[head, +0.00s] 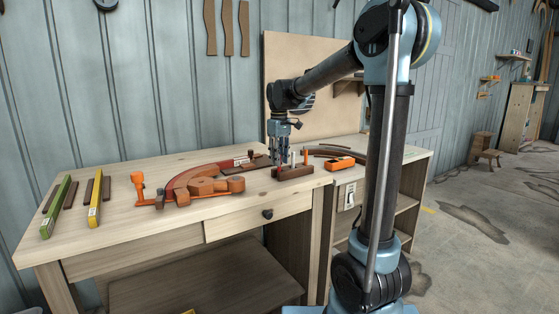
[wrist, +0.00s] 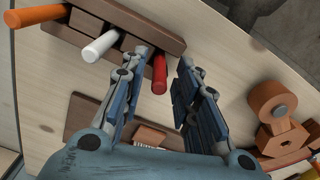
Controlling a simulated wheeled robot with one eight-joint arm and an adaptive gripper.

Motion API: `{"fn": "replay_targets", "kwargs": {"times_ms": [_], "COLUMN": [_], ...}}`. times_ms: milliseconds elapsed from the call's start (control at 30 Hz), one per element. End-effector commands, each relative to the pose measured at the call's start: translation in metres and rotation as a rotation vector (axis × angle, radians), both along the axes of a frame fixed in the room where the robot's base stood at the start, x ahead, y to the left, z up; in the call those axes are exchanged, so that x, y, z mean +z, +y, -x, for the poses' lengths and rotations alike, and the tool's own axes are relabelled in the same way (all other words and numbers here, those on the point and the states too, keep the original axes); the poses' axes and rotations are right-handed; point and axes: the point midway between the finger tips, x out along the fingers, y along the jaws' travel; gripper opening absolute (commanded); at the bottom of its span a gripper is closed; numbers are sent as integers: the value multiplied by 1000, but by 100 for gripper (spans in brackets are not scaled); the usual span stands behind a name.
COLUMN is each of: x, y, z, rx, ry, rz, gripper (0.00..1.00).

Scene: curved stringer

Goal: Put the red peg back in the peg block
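The dark brown peg block (head: 294,173) lies near the front edge of the bench, by its right part. An orange peg (wrist: 38,16) and a white peg (wrist: 101,45) stand in it. The red peg (wrist: 159,74) stands at the block's end on the gripper's side, its foot seeming to be in the block. My gripper (wrist: 164,58) is open, with one finger on each side of the red peg and a visible gap to each. In the head view my gripper (head: 280,158) points down over the block's left end and mostly hides the red peg.
An orange wooden clamp (head: 210,187) and a curved red-brown strip lie left of the block. An orange tool (head: 338,163) lies close to its right. A green level (head: 55,207) and a yellow level (head: 95,200) lie at the far left. A backboard stands behind.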

Motion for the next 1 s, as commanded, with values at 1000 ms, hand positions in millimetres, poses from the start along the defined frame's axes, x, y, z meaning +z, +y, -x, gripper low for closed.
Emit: {"fn": "replay_targets", "kwargs": {"times_ms": [1000], "x": [121], "y": [-1], "z": [1], "rx": [-2], "ry": [0], "rz": [0], "gripper": [29]}}
